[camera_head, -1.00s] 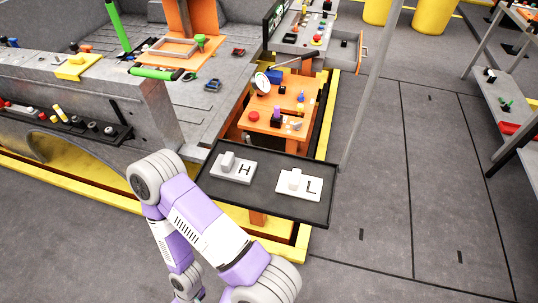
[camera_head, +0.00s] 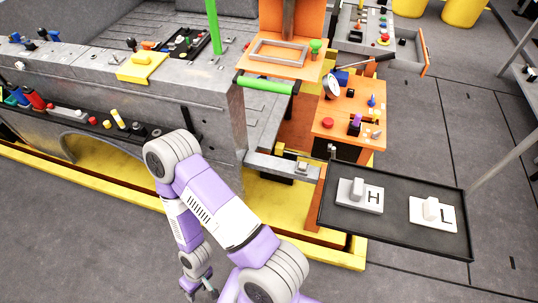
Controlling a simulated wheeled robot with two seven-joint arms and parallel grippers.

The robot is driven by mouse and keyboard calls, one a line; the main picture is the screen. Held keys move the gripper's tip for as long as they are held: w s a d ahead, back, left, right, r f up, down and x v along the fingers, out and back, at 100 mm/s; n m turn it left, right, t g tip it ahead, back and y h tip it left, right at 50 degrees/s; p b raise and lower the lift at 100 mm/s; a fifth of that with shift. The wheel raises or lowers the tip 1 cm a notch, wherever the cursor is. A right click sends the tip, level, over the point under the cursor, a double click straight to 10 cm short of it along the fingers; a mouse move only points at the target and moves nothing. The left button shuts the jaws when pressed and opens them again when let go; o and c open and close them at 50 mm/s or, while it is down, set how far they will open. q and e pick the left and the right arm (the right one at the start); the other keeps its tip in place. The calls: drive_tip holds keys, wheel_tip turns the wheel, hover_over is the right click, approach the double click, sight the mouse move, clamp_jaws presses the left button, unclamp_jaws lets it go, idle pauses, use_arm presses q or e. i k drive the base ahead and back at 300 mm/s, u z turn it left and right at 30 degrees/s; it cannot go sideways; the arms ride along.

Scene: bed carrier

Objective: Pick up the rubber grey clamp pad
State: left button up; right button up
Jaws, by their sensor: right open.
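My right arm comes up from the bottom centre and bends down at the left. Its small gripper (camera_head: 200,285) hangs low near the bottom edge, empty and open, well left of the black tray (camera_head: 400,225). I cannot pick out the rubber grey clamp pad with certainty. A light grey block (camera_head: 357,189) stands on a plate marked H in the tray. A paler block (camera_head: 431,208) stands on a plate marked L beside it. My left gripper is not in view.
A grey machine bed (camera_head: 220,105) with a black tool strip (camera_head: 80,115) fills the left. A yellow rail (camera_head: 90,185) runs along the floor. An orange stand (camera_head: 350,115) with small parts is behind the tray. Open floor (camera_head: 425,110) lies at the right.

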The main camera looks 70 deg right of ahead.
sight(302, 166)
drive_tip(key=i, duration=0.85)
drive_tip(key=z, duration=3.45)
drive_tip(key=i, duration=0.5)
drive_tip(key=u, duration=0.05)
